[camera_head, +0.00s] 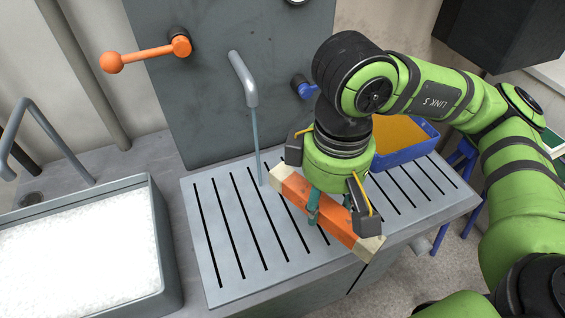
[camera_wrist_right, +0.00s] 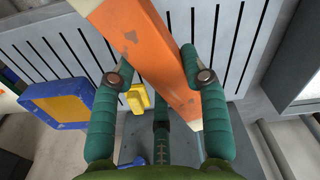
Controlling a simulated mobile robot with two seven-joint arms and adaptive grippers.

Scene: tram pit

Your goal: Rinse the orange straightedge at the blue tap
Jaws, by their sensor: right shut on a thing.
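The orange straightedge (camera_head: 335,222) is a long bar with pale ends and worn patches. My right gripper (camera_head: 314,205) is shut on its middle and holds it slanted over the slotted drain grid (camera_head: 222,262). In the wrist view the straightedge (camera_wrist_right: 150,55) lies between the two green fingers (camera_wrist_right: 160,72). A grey spout (camera_head: 243,78) pours a thin water stream (camera_head: 256,145) onto the grid. The straightedge's left end is close beside the stream; I cannot tell if they touch. My left gripper is out of view.
An orange lever handle (camera_head: 145,55) is on the panel at left. A grey bin of white granules (camera_head: 166,262) stands at front left, near a bent grey pipe (camera_head: 50,130). A blue tray (camera_head: 412,152) with orange-yellow contents sits behind the gripper. The grid's left part is clear.

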